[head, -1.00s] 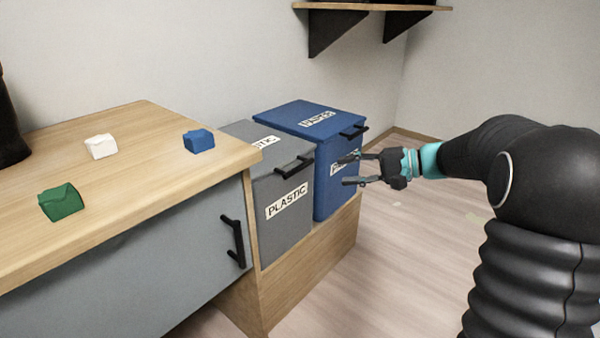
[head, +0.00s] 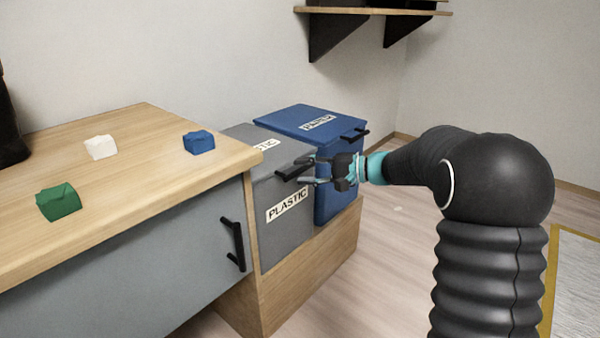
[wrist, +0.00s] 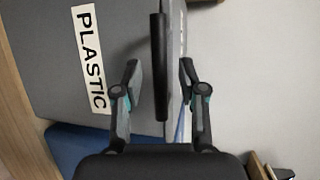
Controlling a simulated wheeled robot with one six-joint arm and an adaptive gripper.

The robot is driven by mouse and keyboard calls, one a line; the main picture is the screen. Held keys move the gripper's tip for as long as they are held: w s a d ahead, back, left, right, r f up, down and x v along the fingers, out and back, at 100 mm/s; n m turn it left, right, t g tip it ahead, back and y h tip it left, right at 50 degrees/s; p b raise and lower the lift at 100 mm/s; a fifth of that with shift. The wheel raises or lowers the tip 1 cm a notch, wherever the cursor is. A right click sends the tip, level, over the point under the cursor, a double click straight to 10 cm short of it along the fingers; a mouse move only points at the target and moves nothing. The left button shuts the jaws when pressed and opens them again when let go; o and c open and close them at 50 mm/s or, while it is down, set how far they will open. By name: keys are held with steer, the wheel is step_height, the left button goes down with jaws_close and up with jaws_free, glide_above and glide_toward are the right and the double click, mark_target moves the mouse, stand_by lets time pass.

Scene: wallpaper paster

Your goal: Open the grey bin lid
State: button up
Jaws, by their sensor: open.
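The grey bin (head: 288,232) with a "PLASTIC" label stands in a wooden holder, its lid (head: 240,133) closed. A black bar handle (head: 293,169) sticks out at the lid's front edge. My gripper (head: 312,169) is open at the handle's right end. In the wrist view the handle (wrist: 159,65) passes between the two open fingers (wrist: 160,82), with a gap on each side. The grey bin front (wrist: 50,60) and its label lie left of the handle there.
A blue bin (head: 338,185) with a closed blue lid stands right behind the grey one. A wooden counter (head: 130,165) at the left bears a green, a white and a blue block. A drawer handle (head: 234,243) sticks out below. Floor at the right is open.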

steer(key=shift+x, duration=0.9)
jaws_close()
